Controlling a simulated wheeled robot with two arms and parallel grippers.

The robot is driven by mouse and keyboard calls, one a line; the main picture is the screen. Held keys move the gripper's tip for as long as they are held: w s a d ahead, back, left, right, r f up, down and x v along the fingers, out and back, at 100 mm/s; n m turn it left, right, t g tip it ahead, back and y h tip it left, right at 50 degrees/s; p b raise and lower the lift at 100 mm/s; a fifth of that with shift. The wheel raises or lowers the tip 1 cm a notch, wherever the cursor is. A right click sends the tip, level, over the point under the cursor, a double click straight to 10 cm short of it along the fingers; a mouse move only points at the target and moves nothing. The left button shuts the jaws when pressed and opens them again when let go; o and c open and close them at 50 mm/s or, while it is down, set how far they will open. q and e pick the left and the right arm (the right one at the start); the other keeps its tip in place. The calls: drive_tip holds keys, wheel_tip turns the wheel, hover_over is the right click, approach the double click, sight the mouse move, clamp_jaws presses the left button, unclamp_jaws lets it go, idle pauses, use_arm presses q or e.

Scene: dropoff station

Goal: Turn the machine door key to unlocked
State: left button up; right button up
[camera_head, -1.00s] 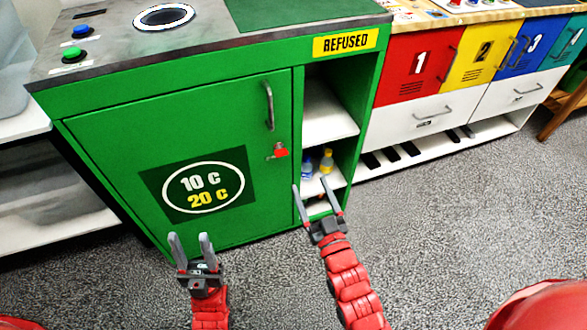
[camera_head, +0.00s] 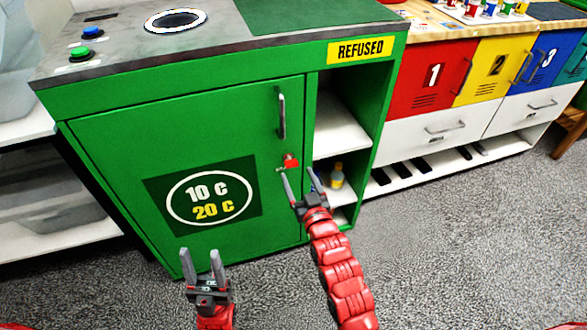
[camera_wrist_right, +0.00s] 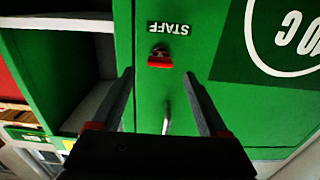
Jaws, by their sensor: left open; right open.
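The green machine door (camera_head: 190,130) is closed, with a grey vertical handle (camera_head: 282,112) near its right edge. The red key (camera_head: 291,161) sits in the lock below the handle. In the right wrist view the red key (camera_wrist_right: 160,60) is beyond and between my fingertips, under an upside-down STAFF label (camera_wrist_right: 168,28). My right gripper (camera_head: 303,180) is open and empty, just below the key in the head view; it also shows in the right wrist view (camera_wrist_right: 158,75). My left gripper (camera_head: 203,258) is open and empty, low in front of the door.
Open shelves (camera_head: 340,130) right of the door hold a small yellow-capped bottle (camera_head: 337,177). Numbered red, yellow and blue cabinets (camera_head: 432,75) stand further right. Green and blue buttons (camera_head: 92,32) are on the machine top. The grey floor (camera_head: 470,230) in front is clear.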

sight(293, 166)
drive_tip(key=shift+x, duration=2.3)
clamp_jaws()
